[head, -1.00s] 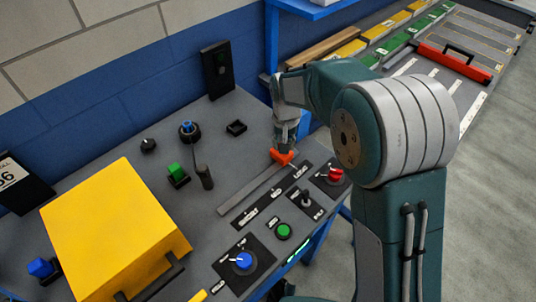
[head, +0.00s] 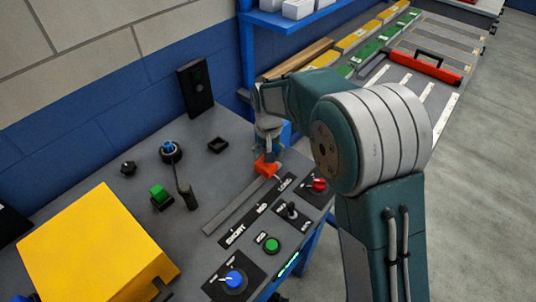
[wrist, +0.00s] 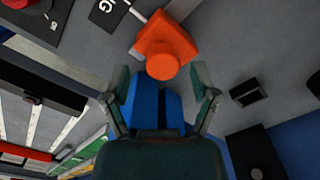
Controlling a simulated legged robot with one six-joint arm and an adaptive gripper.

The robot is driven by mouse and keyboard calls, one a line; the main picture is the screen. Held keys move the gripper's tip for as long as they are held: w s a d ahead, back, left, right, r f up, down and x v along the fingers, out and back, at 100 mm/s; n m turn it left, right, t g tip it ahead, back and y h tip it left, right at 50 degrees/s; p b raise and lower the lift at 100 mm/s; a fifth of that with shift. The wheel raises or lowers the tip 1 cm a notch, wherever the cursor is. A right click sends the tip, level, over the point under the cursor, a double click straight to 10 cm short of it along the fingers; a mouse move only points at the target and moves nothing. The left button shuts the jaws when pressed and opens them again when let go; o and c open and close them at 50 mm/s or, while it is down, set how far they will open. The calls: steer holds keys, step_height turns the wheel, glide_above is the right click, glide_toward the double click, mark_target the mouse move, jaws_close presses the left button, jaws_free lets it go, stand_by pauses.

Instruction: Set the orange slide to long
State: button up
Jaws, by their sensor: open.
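The orange slide (head: 266,168) sits at the far end of its straight grey track (head: 235,207), beside the LONG label (head: 285,182). My gripper (head: 267,151) is just above the slide in the head view. In the wrist view my gripper (wrist: 162,88) is open, with its two fingers spread apart and nothing between them. The slide (wrist: 165,48) shows there just beyond the fingertips, apart from them. Part of the label (wrist: 106,10) shows near it. The MID and SHORT labels (head: 235,235) lie along the nearer part of the track.
A red knob (head: 318,185), a black toggle (head: 291,210), a green button (head: 271,245) and a blue knob (head: 234,280) lie right of the track. A lever (head: 187,195) and a green switch (head: 160,195) stand left. A yellow box (head: 95,245) fills the front left.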

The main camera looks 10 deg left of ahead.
step_height(320, 180, up, 11)
stand_by(0.3)
stand_by(0.5)
